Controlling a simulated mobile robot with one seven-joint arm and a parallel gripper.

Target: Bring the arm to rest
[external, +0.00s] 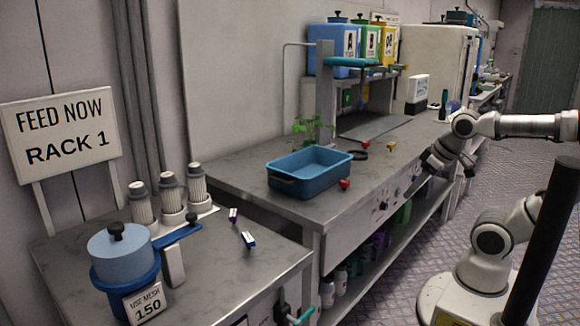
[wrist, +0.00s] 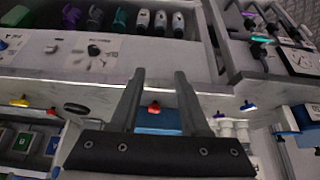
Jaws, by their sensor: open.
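My gripper (external: 430,168) hangs at the end of my raised, bent arm, by the front edge of the long grey bench (external: 232,178). In the wrist view my gripper (wrist: 159,76) shows two dark fingers standing apart, with nothing held between them. The bench front with a knob shows beyond the fingers. A blue tray (external: 296,186) stands on the bench to the left of my gripper, well apart from it. The tray (wrist: 160,122) is partly hidden behind the fingers in the wrist view.
Red items (external: 344,184) and a yellow one (external: 390,146) lie near the bench edge. A green plant (external: 308,126) stands behind the tray. Lettered bins (external: 334,48) sit on the shelf. A nearer table holds a blue pot (external: 122,262). The floor (external: 425,235) beside the bench is open.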

